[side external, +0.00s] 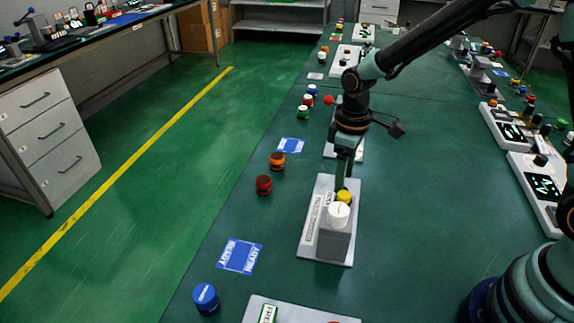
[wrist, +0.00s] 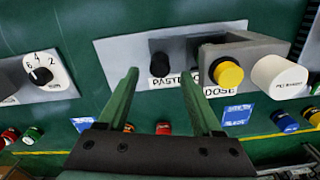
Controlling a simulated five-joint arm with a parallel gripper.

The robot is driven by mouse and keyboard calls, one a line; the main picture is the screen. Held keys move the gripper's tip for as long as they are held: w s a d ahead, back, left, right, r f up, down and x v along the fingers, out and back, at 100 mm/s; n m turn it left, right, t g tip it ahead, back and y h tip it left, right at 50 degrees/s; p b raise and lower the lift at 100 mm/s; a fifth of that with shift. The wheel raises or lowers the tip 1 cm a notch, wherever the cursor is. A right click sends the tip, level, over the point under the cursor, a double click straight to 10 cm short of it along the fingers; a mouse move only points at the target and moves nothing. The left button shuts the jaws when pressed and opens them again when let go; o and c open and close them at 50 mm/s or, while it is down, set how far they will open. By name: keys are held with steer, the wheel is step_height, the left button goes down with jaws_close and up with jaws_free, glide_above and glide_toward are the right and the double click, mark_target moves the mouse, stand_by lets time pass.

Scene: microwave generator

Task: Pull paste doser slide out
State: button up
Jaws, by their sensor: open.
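The paste doser is a pale plate (side external: 307,245) on the green bench with a grey block (side external: 333,243). A white cylinder (side external: 338,215) and a yellow knob (side external: 344,197) sit on the block. The wrist view shows the doser's plate (wrist: 122,62), yellow knob (wrist: 228,75), white cylinder (wrist: 278,76) and a black knob (wrist: 160,64). My gripper (wrist: 159,78) is open and empty, its fingertips either side of the black knob in that view. I cannot tell how far above it they are. In the side view my gripper (side external: 342,184) hides the doser's far end.
A panel with a white numbered dial (wrist: 47,70) stands left in the wrist view. Red and orange jars (side external: 264,185) (side external: 277,161), a blue READY card (side external: 240,256) and a blue jar (side external: 205,298) lie left of the doser. Bench to the doser's right is clear.

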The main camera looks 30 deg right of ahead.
steer(key=shift+f, duration=2.2)
jaws_close()
